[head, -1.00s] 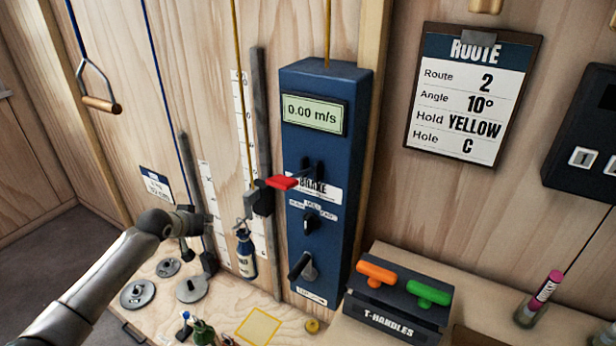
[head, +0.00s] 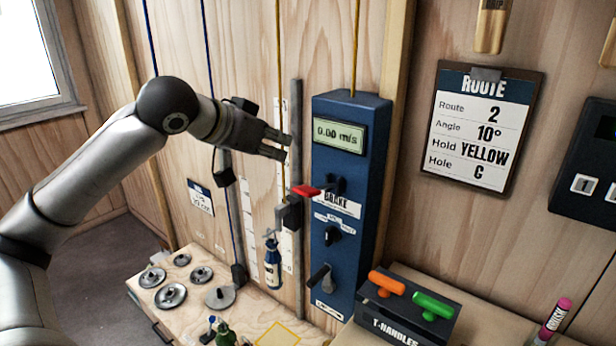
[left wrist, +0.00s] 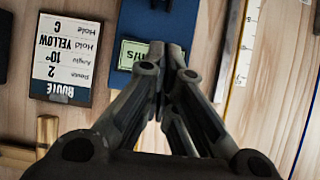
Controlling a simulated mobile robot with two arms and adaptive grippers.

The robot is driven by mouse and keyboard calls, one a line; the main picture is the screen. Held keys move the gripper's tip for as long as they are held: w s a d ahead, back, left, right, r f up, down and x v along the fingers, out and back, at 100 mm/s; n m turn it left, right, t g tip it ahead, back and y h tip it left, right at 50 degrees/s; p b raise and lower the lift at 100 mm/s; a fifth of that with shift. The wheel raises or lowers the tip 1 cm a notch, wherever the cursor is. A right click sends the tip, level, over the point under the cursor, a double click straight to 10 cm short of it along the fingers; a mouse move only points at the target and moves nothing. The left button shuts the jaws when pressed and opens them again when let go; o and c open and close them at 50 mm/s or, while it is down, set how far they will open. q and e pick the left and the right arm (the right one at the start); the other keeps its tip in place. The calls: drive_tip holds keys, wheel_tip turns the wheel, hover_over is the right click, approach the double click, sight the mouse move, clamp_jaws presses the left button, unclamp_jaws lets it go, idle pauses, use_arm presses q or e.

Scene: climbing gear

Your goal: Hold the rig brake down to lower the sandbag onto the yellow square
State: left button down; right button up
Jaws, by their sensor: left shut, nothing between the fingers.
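The blue rig box (head: 345,155) stands against the wall, and its display (head: 340,134) reads 0.00 m/s. The red brake lever (head: 306,190) sticks out to the left above the BRAKE label. The small blue sandbag (head: 272,268) hangs upright on the yellow rope, above the yellow square (head: 279,335) on the bench. My left gripper (head: 287,146) is shut and empty, left of the display and above the brake lever, not touching it. In the left wrist view its fingers (left wrist: 171,50) meet, with the display (left wrist: 130,54) beside them. My right gripper is out of view.
Below the brake are a black knob (head: 333,235) and a grey crank (head: 319,278). A T-handles box (head: 390,325) with orange and green handles stands to the right. Metal discs (head: 171,296) and small bottles sit on the bench. A ROUTE board (head: 482,130) hangs on the wall.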

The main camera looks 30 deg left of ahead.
use_arm(q)
drive_tip(key=p, duration=0.4)
hover_over(303, 189)
drive_tip(key=w, duration=0.1)
drive_tip(key=f, duration=0.5)
drive_tip(key=shift+w+d, duration=0.15)
drive_tip(key=shift+w, duration=0.05)
drive_tip(key=shift+s+f, duration=0.25)
drive_tip(key=shift+f, duration=0.35)
drive_tip(key=shift+s+f, duration=0.2)
drive_tip(key=shift+f, duration=0.35)
drive_tip(key=shift+s+f, duration=0.35)
drive_tip(key=shift+f, duration=0.45)
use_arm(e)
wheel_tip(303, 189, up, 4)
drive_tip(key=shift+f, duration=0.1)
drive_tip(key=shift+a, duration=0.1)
